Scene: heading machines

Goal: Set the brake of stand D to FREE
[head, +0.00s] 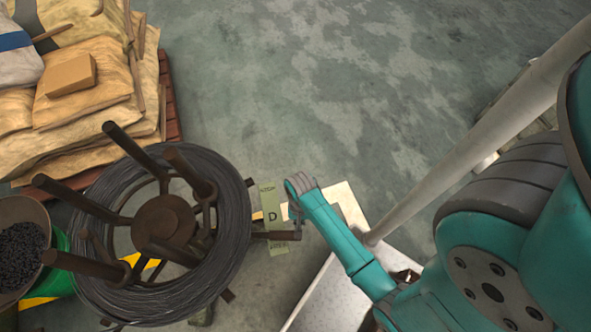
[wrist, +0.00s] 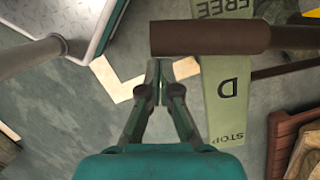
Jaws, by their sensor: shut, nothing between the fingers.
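Stand D (head: 163,220) is a dark brown spooler carrying a coil of grey wire (head: 235,215), at the lower left in the head view. Beside it is a green label plate (head: 270,205) marked D; in the wrist view the plate (wrist: 228,112) reads FREE at the top and STOP at the bottom. Contact cannot be told.
A pallet of sacks (head: 90,90) stands at upper left, and a bin of dark pieces (head: 22,245) at lower left. A pale metal post (head: 450,150) and a metal platform (head: 335,295) are close to my arm. The floor (head: 320,80) beyond is clear.

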